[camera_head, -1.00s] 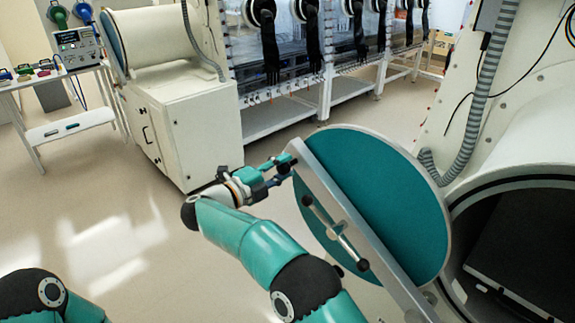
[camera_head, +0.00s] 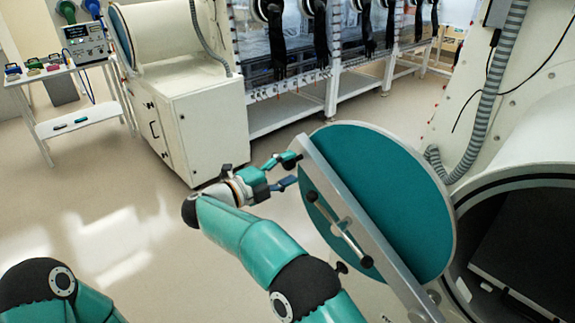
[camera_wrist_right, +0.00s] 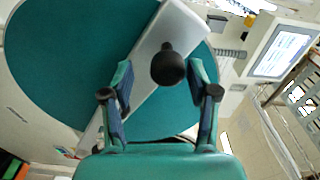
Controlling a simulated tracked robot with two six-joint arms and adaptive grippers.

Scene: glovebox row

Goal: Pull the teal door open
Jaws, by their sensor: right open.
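The round teal door (camera_head: 395,190) stands swung well open, tilted in view, to the left of the dark round port (camera_head: 500,240). A grey bar (camera_head: 350,215) crosses its face, with a metal handle (camera_head: 338,228) with black ends on it. My right gripper (camera_head: 294,170) is open at the bar's upper left end. In the right wrist view, a black knob (camera_wrist_right: 168,68) shows ahead between the spread fingers (camera_wrist_right: 160,92), with no finger visibly closed on it. The door (camera_wrist_right: 75,60) fills the left behind it. My left gripper is out of view.
A white cabinet (camera_head: 205,125) stands beyond my right gripper. A small table (camera_head: 75,75) with devices is at the back left. A grey hose (camera_head: 490,110) hangs beside the port. The floor (camera_head: 110,200) on the left is clear.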

